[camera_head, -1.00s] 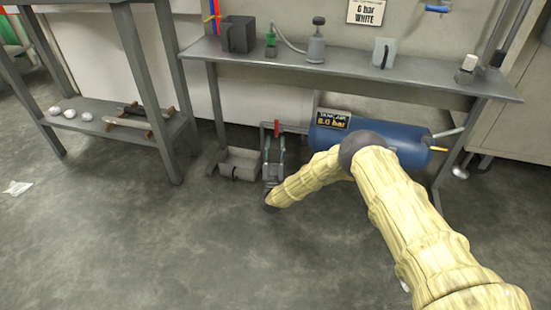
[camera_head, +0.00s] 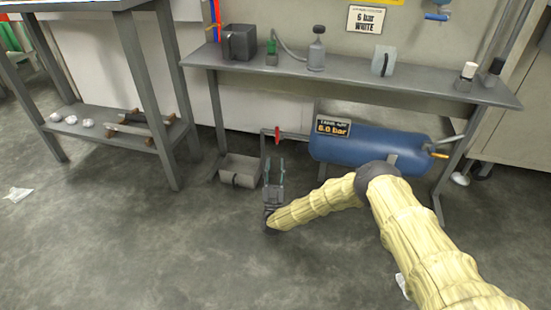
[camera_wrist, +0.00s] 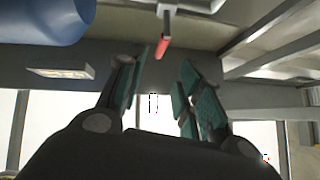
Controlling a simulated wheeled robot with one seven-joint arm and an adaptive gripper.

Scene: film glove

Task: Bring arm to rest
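My arm is covered in a pale yellow, wrinkled sleeve and reaches down and left from the lower right of the head view. My gripper (camera_head: 274,170) hangs low over the floor in front of the bench, below a red valve handle (camera_head: 277,135). In the wrist view my gripper (camera_wrist: 166,65) shows two green-lined fingers spread apart with nothing between them. The red handle (camera_wrist: 163,37) shows beyond the fingertips, apart from them.
A shelved table (camera_head: 110,130) stands at left.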

